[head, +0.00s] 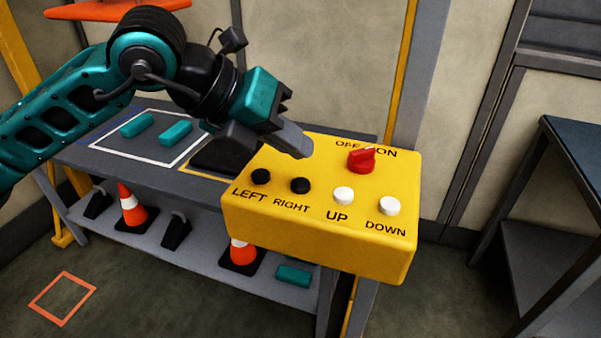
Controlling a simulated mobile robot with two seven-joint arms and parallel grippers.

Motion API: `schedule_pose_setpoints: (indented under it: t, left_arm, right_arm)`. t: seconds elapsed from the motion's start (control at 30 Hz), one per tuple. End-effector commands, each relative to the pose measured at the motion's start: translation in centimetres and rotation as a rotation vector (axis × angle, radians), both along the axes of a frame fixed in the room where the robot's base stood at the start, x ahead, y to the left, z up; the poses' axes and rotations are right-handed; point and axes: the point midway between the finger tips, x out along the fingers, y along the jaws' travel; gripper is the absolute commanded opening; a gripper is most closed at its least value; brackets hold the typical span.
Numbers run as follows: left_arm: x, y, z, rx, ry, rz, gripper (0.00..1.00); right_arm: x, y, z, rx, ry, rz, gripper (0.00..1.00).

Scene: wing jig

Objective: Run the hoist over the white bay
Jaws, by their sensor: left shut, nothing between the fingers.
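A yellow control box (320,235) stands at centre with black LEFT (261,176) and RIGHT (300,186) buttons, white UP (343,195) and DOWN (390,206) buttons. Its red OFF/ON knob (361,160) has a pale mark that appears turned towards ON. My left gripper (300,150) is shut and empty, its tip over the box's back left edge, behind the RIGHT button. The white-outlined bay (160,151) is on the grey bench at left, with two teal blocks (175,132) in it. I cannot identify the hoist. My right gripper is not in view.
A dark block (218,157) sits by a yellow outline on the bench, partly behind my gripper. Orange cones (131,207) and a teal block (294,275) are on the lower shelf. An orange square (62,298) marks the floor. A dark table (575,145) stands right.

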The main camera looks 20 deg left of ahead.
Motion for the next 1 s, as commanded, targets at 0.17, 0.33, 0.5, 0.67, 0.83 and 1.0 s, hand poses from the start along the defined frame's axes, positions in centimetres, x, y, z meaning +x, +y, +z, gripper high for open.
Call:
schedule_pose_setpoints:
  t: [0.17,0.33,0.5,0.67,0.83,1.0]
  left_arm:
    - [0.0,0.0,2.2,0.0,-0.001,0.001,0.0]
    - [0.0,0.0,2.8,0.0,0.0,0.0,0.0]
    - [0.0,0.0,2.7,0.0,0.0,0.0,0.0]
    - [0.0,0.0,2.6,0.0,0.0,0.0,0.0]
    - [0.0,0.0,2.6,0.0,0.0,0.0,0.0]
    - [0.0,0.0,2.6,0.0,0.0,0.0,0.0]
  right_arm:
    - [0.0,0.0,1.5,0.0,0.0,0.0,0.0]
    - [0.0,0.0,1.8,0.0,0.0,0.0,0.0]
    - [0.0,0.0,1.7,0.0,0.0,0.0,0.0]
    - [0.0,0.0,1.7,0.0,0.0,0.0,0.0]
    - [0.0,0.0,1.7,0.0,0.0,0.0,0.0]
    - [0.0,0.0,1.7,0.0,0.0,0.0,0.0]
